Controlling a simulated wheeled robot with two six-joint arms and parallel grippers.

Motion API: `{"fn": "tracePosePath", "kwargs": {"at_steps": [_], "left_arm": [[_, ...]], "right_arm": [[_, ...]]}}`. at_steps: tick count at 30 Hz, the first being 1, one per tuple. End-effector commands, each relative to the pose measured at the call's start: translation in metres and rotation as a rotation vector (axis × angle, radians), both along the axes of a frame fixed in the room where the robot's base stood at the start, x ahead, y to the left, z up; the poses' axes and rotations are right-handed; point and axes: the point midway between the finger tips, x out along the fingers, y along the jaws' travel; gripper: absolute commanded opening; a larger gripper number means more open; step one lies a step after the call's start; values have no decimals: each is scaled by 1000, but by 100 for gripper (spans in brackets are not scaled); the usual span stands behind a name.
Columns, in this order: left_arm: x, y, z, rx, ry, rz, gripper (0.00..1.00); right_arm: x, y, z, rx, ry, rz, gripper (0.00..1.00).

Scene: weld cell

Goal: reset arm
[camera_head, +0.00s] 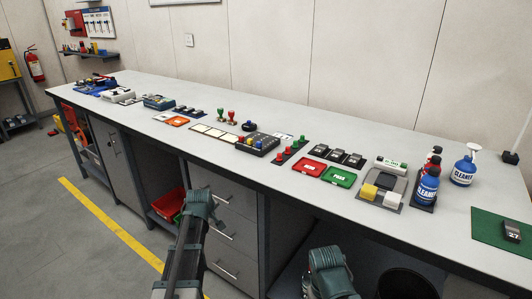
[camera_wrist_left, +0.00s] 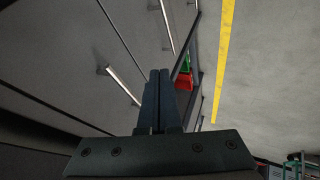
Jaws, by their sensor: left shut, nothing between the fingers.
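My left gripper (camera_wrist_left: 157,76) shows in the left wrist view, its two dark fingers pressed together with nothing between them. It hangs in front of the grey drawers, over the floor side of the bench. In the head view my two teal-jointed arms are low in front of the bench, and neither set of fingers can be made out. The long workbench (camera_head: 420,135) runs across the head view from far left to near right.
The bench holds a red tray (camera_head: 309,167), a green tray (camera_head: 339,177), a cleaner bottle (camera_head: 464,166) and a green mat (camera_head: 490,230). A red bin (camera_head: 167,206) sits on a low shelf and shows by the fingers (camera_wrist_left: 183,81). A yellow line (camera_head: 110,225) crosses open floor.

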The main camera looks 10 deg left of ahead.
Motion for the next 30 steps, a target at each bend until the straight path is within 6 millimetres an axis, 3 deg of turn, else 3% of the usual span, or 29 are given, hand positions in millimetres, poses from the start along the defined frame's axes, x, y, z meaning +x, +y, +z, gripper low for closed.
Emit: {"fn": "tracePosePath", "kwargs": {"at_steps": [4,8,12,18,24,30], "left_arm": [[-15,-41,22,27,66,-106,0],[-52,-113,54,88,199,-325,0],[-108,-186,89,167,358,-605,0],[-193,-258,139,271,557,-978,0],[-252,-288,170,335,686,-1223,0],[-271,-296,177,356,732,-1309,0]], "right_arm": [[0,0,29,0,0,0,83],[0,0,75,0,0,0,83],[0,0,122,0,0,-1,83],[0,0,180,0,0,-1,83],[0,0,213,0,0,-1,83],[0,0,220,0,0,-1,83]]}}
